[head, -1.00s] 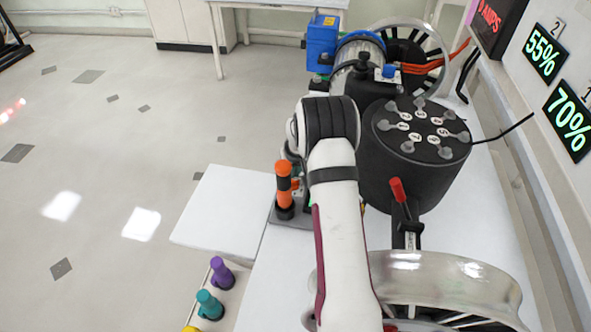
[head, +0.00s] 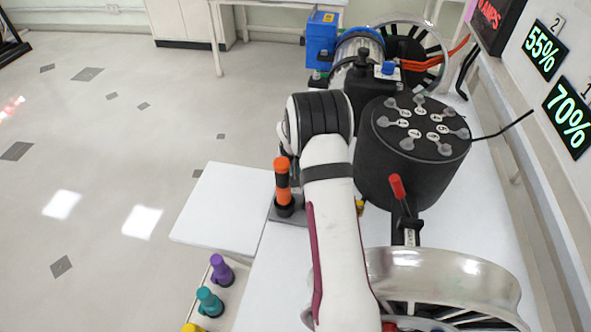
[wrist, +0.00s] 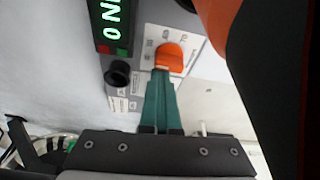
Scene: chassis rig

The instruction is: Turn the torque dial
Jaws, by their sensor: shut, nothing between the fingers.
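In the wrist view, an orange knob (wrist: 170,56) sits on a pale plate with small marks around it. It looks like the torque dial. My gripper (wrist: 163,76) has teal fingers, closed together and empty. Their tips are at the knob's near edge; I cannot tell whether they touch it. A black round knob (wrist: 118,74) is to the left, below a display (wrist: 114,22) with green characters, partly cut off. In the head view my arm hides the gripper and the dial.
A large orange and black handle (wrist: 270,60) fills the wrist view's right side; it stands upright left of my arm in the head view (head: 283,188). A black drum (head: 405,175) and a red-tipped lever (head: 397,187) are close on the right, with a metal wheel rim (head: 445,275) in front.

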